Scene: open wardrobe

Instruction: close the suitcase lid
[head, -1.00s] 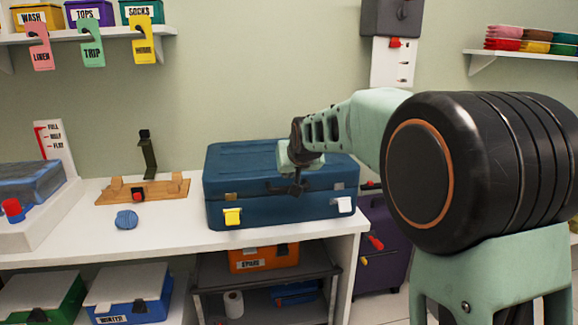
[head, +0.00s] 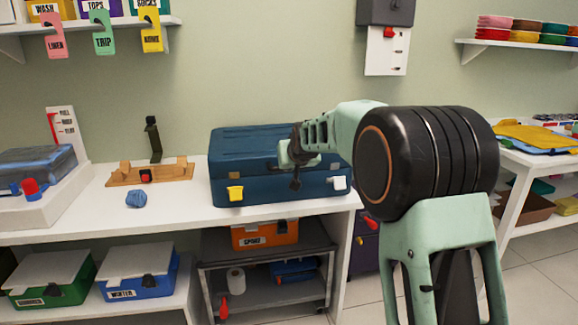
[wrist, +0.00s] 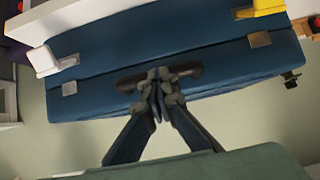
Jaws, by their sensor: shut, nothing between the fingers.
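The blue suitcase (head: 238,160) stands on the white counter. Its lid (head: 245,140) looks down on the base, with a seam along the front. A yellow latch (head: 236,194) is at the front left and a white latch (head: 338,184) at the front right. I cannot tell whether the fingers touch the handle. My arm hides part of the suitcase's right side.
A wooden stand (head: 150,174) and a blue ball-like item (head: 136,199) are left of the suitcase. A clear-lidded box (head: 38,170) sits further left. An orange case (head: 265,234) is on the cart below. Another white table (head: 520,160) stands at the right.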

